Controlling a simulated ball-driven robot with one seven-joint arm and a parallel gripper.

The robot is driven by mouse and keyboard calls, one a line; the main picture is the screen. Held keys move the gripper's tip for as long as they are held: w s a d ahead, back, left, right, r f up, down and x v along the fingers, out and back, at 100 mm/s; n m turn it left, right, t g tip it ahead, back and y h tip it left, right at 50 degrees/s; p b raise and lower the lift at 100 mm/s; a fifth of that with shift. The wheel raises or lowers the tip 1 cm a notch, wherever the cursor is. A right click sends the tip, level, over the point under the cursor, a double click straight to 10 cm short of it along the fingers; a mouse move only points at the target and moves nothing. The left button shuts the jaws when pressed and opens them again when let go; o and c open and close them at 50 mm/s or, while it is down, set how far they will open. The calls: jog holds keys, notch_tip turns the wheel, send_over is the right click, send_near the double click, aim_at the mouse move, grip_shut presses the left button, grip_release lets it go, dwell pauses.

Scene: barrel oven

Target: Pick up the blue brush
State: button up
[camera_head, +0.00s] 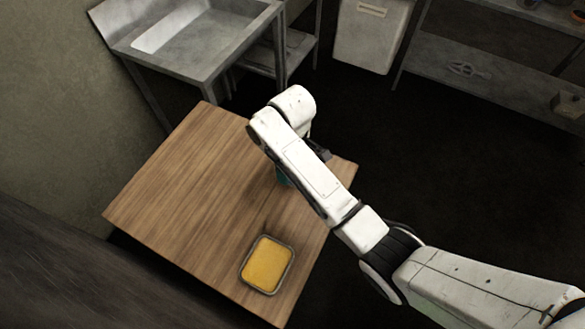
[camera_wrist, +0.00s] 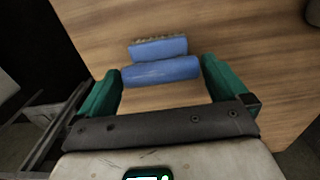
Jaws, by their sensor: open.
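The blue brush (camera_wrist: 160,70) lies on the wooden table in the wrist view, with a blue handle nearest me and a blue block with tan bristles behind it. My gripper (camera_wrist: 161,77) is open, with one green finger to the left of the brush handle and one to the right. The handle spans most of the gap between the fingertips. I cannot tell whether the fingers touch it. In the head view my arm hides the brush and most of the gripper.
The wooden table (camera_head: 185,190) carries a metal tray of yellow food (camera_head: 267,264) near its front edge. A steel sink (camera_head: 180,30) stands behind it. A white bin (camera_head: 370,35) and a metal shelf (camera_head: 485,72) are at the back right. The table's left part is clear.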

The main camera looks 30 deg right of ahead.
jog(key=shift+f, duration=0.65)
jog(key=shift+c, duration=0.5)
jog(key=c, duration=0.6)
jog(key=shift+r, duration=0.15)
